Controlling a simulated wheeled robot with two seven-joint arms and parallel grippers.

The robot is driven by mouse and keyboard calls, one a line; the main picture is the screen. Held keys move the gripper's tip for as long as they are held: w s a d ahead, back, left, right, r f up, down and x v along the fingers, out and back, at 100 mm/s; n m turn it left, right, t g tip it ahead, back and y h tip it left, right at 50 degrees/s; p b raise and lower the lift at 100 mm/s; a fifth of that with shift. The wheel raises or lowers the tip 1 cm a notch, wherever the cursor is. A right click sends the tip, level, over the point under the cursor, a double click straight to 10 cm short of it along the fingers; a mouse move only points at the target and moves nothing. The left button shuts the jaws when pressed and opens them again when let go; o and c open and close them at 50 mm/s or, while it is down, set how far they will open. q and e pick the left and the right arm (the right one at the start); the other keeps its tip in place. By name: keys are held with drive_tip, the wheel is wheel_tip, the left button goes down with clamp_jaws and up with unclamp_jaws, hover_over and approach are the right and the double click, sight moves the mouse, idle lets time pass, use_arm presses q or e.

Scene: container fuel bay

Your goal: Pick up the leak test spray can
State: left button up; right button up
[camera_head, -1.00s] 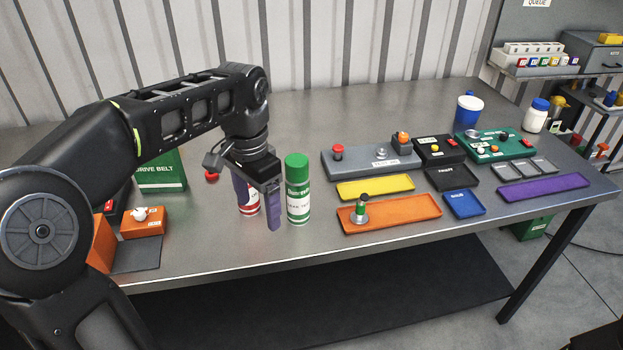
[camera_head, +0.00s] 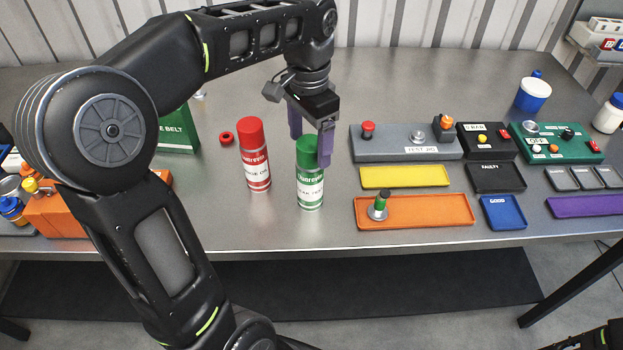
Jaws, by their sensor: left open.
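The green spray can (camera_head: 311,190), with a green cap and a white label that seems to read leak test, stands upright on the metal bench near its front edge. My left gripper (camera_head: 311,150) is open, with its purple fingers pointing down at the can's cap. One finger overlaps the cap's right side. The other is up and to the left, seen behind the cap. I cannot tell whether either touches the can. Nothing is held. My right gripper is not in view.
A red spray can (camera_head: 255,165) stands close left of the green one. An orange tray (camera_head: 430,212), yellow tray (camera_head: 405,177) and grey test jig (camera_head: 385,150) lie to the right. A red ring (camera_head: 226,138) lies behind left. Bare bench lies in front of the cans.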

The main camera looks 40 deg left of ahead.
sight(310, 169)
use_arm(q)
drive_tip(key=shift+f, duration=1.2)
drive_tip(key=shift+f, duration=0.1)
wheel_tip(310, 169, down, 5)
drive_tip(key=shift+s+d+f+p, duration=0.1)
drive_tip(key=shift+s+d+p, duration=0.05)
drive_tip(key=shift+p, duration=0.65)
drive_tip(key=shift+c, duration=0.6)
clamp_jaws()
